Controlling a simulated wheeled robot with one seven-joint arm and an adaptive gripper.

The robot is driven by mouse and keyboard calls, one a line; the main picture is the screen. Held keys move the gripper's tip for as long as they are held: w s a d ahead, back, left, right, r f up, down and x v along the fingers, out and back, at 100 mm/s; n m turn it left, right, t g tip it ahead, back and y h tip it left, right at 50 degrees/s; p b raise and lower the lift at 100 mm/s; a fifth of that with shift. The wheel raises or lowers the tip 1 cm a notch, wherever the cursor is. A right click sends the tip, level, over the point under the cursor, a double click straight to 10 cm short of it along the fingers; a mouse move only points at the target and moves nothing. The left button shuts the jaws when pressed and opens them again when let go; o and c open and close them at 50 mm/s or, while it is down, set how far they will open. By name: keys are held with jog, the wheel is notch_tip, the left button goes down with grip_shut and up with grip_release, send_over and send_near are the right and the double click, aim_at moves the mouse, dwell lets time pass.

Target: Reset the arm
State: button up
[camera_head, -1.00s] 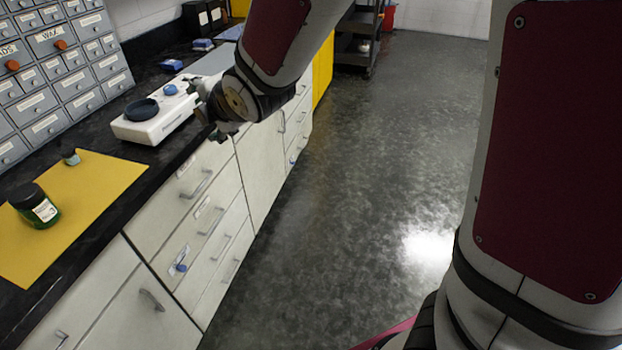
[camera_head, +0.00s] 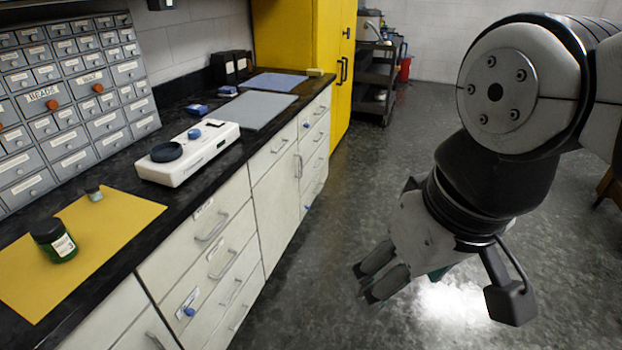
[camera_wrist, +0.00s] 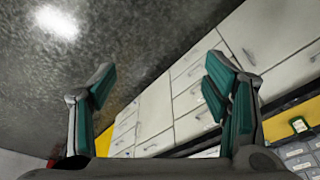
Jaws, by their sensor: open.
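My gripper (camera_head: 375,277) hangs over the open floor to the right of the counter in the head view, tilted down and to the left. In the wrist view my gripper (camera_wrist: 160,88) shows its two teal-padded fingers spread wide apart with nothing between them. Past the fingers the wrist view shows the grey floor and the white drawer fronts (camera_wrist: 195,85). The gripper touches nothing that I can see.
The black counter (camera_head: 190,205) runs along the left. On it are a yellow mat (camera_head: 110,215) with a green jar (camera_head: 53,240), a white scale (camera_head: 190,153) and a grey mat (camera_head: 255,108). A yellow cabinet (camera_head: 300,50) and dark cart (camera_head: 378,70) stand behind. The floor (camera_head: 390,180) is clear.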

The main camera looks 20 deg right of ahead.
notch_tip(320, 180, up, 8)
jog(key=t+p, duration=0.1)
jog(key=p, duration=0.5)
jog(key=shift+t+p, duration=0.3)
jog(key=shift+p, duration=0.05)
jog(key=shift+c, duration=0.4)
